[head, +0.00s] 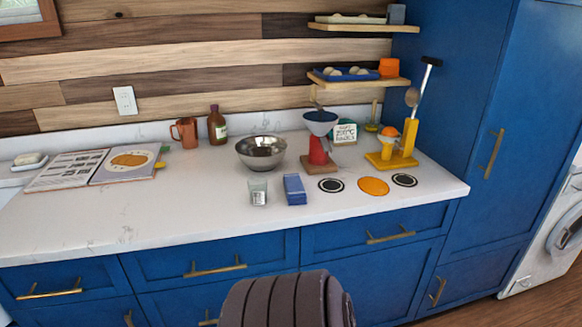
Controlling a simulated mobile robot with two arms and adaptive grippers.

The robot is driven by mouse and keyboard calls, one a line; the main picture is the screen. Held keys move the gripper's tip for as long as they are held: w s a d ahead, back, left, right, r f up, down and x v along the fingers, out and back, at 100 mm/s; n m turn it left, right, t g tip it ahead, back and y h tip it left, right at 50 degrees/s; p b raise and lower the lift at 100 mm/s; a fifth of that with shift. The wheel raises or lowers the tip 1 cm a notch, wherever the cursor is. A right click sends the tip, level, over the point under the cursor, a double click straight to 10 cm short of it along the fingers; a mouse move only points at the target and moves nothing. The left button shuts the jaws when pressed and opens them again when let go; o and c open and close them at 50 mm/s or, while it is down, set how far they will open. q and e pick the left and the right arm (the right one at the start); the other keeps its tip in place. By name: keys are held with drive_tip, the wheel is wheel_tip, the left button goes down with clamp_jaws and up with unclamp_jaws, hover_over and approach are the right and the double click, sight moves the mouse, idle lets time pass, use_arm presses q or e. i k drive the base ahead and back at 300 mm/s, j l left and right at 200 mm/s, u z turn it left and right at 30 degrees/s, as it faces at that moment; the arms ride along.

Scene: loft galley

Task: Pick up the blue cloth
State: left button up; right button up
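The blue cloth (295,189) lies folded on the white counter (95,222), near its front edge and about the middle of the run. A small clear glass (257,191) stands close to its left, and a black-and-white round coaster (331,185) lies to its right. The cloth appears fully in sight with nothing on top of it. Neither of my grippers shows in the head view, so nothing is seen touching the cloth.
A steel bowl (261,152) stands behind the glass. A red stand with a funnel (319,132) is behind the cloth, and a yellow stand (407,140) is farther right. An open book (95,168) lies left. A dark ribbed shape (285,302) fills the bottom middle.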

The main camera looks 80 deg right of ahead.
sight(296, 192)
drive_tip(key=z, duration=2.75)
drive_tip(key=i+l, duration=0.1)
drive_tip(key=l, duration=0.3)
drive_tip(key=i+z, duration=0.05)
